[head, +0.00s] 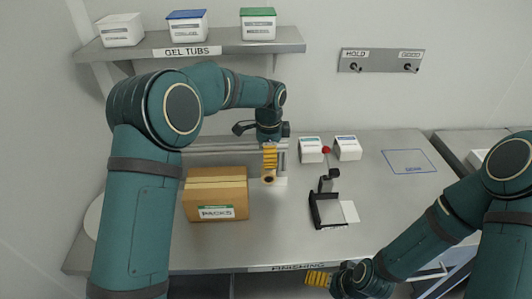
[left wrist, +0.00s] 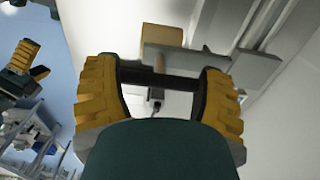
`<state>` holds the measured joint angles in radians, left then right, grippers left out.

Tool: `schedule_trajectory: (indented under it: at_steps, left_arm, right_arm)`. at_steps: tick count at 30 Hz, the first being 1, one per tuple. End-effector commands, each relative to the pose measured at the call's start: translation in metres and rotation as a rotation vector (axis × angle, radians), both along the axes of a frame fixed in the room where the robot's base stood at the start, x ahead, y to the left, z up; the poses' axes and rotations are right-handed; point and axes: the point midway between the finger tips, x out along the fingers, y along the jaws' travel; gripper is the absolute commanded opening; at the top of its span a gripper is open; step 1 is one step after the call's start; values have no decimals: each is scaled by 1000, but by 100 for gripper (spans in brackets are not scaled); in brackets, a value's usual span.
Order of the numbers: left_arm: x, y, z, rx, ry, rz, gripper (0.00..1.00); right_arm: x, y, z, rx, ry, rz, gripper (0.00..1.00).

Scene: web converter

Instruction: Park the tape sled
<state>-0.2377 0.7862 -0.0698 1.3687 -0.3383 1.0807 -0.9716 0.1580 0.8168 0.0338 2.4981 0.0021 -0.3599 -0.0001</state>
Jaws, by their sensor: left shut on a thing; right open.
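My left gripper (head: 270,158) points down at the right end of the metal rail (head: 212,147) at the back of the bench. In the left wrist view its yellow-padded fingers (left wrist: 160,78) are shut on a dark bar, which seems to be the tape sled's handle. Fingers and arm hide most of the sled. The left wrist view shows a grey plate (left wrist: 250,70) and a tan piece (left wrist: 162,35) beyond the fingers. My right gripper (head: 318,279) is open at the bench's front edge.
A PACKS carton (head: 216,195) stands in front of the rail. Two white tubs (head: 311,150) stand behind. A blue-outlined area (head: 409,161) at right is empty. Gel tubs stand on the wall shelf (head: 230,40).

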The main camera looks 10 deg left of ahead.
Motion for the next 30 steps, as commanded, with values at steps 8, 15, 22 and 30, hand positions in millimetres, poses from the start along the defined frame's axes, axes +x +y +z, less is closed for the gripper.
schedule_trajectory:
  at_steps: [8, 15, 22, 30]
  left_arm:
    - [0, -4, 0, -6, 0, -4, 100]
    - [0, -3, 1, -4, -1, -3, 100]
    - [1, -3, 27, -5, -4, -3, 100]
    - [1, -5, 82, -6, -5, -5, 100]
  right_arm:
    - [0, 0, 0, 0, 0, 0, 100]
    - [0, 0, 0, 0, 0, 0, 100]
    - [0, 0, 0, 0, 0, 0, 100]
    - [0, 0, 0, 0, 0, 0, 100]
